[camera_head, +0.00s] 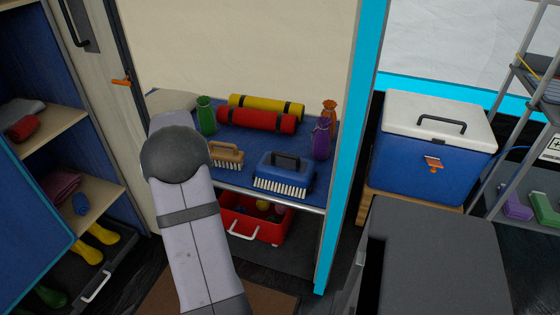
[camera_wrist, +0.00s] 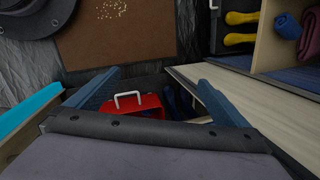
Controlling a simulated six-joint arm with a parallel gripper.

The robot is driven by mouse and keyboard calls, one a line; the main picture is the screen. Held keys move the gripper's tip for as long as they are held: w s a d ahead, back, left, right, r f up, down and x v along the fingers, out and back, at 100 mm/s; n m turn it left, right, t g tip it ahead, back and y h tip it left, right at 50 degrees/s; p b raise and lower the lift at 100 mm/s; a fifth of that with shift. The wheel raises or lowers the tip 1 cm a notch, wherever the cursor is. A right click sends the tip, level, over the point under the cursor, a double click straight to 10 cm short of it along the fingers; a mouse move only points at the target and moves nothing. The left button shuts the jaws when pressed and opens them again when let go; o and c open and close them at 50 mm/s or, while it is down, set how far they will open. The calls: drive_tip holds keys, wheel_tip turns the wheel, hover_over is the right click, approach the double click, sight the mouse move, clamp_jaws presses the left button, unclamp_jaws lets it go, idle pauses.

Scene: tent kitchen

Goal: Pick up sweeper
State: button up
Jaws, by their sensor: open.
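No thing here is clearly marked as the sweeper; two brushes lie on the blue shelf in the head view. The large brush (camera_head: 284,172) has a blue body, a black handle and white bristles, and sits near the shelf's front edge. The smaller brush (camera_head: 226,154) has a tan body and pale bristles, to its left, just right of my arm. My gripper (camera_wrist: 159,77) is open and empty in the wrist view, its blue fingers spread wide. In the head view my arm hides the gripper. Neither brush shows clearly in the wrist view.
A red bin (camera_head: 270,232) is below the shelf. A cyan post (camera_head: 344,150) bounds the shelf on the right; a cooler (camera_head: 428,165) stands beyond.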

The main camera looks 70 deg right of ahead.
drive_tip(key=s+d+r+m+t+h+p, duration=0.15)
drive_tip(key=s+d+m, duration=0.3)
drive_tip(key=d, duration=0.45)
drive_tip(key=s+d+m+p, duration=0.25)
drive_tip(key=s+d, duration=0.25)
drive_tip(key=d, duration=0.3)
drive_tip(key=m+h+p, duration=0.1)
drive_tip(key=m+p, duration=0.1)
drive_tip(key=m, duration=0.6)
approach(281, 163)
wheel_tip(281, 163, down, 3)
drive_tip(key=shift+w+d+t, duration=0.1)
drive_tip(key=shift+w+t, duration=0.05)
drive_tip(key=shift+t, duration=0.1)
drive_tip(key=shift+b+x, duration=1.2)
drive_tip(key=shift+x, duration=2.45)
drive_tip(key=shift+w+r, duration=0.1)
drive_tip(key=shift+w, duration=0.1)
drive_tip(key=shift+c, duration=0.6)
drive_tip(key=shift+r, duration=0.1)
drive_tip(key=c, duration=1.1)
drive_tip(key=shift+r, duration=0.25)
drive_tip(key=shift+c, duration=0.9)
wheel_tip(281, 163, up, 9)
drive_tip(key=p, duration=0.3)
drive_tip(key=shift+r, duration=0.25)
drive_tip(key=c, duration=0.4)
